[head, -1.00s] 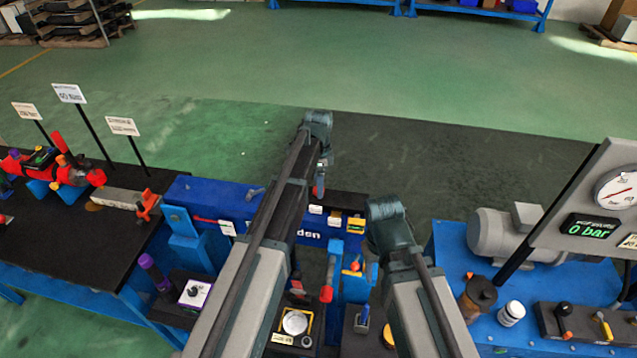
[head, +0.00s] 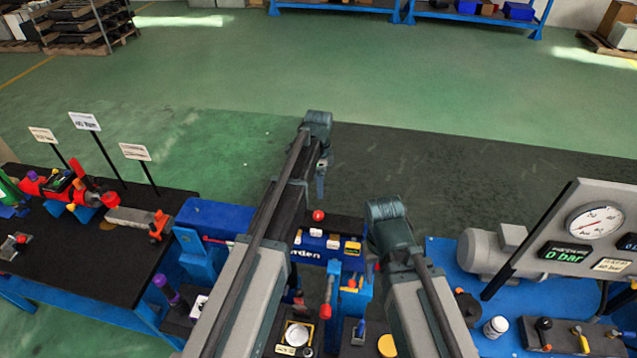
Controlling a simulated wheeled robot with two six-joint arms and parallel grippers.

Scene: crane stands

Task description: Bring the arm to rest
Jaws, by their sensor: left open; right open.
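My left arm reaches up the middle of the head view, and its gripper (head: 320,182) hangs at the far end. It is open with nothing seen between its fingers, above and beyond the bench's back edge. My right arm comes in from the lower right and is bent at its grey wrist. Its gripper (head: 372,264) points down below that wrist and is mostly hidden by the arm. It is open, and I see nothing held in it.
A black-topped bench (head: 60,250) with red parts and sign posts stands left. A gauge panel (head: 570,235) and a grey motor (head: 490,252) stand right. A red ball (head: 318,215) shows near the middle. Open floor (head: 440,90) lies beyond.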

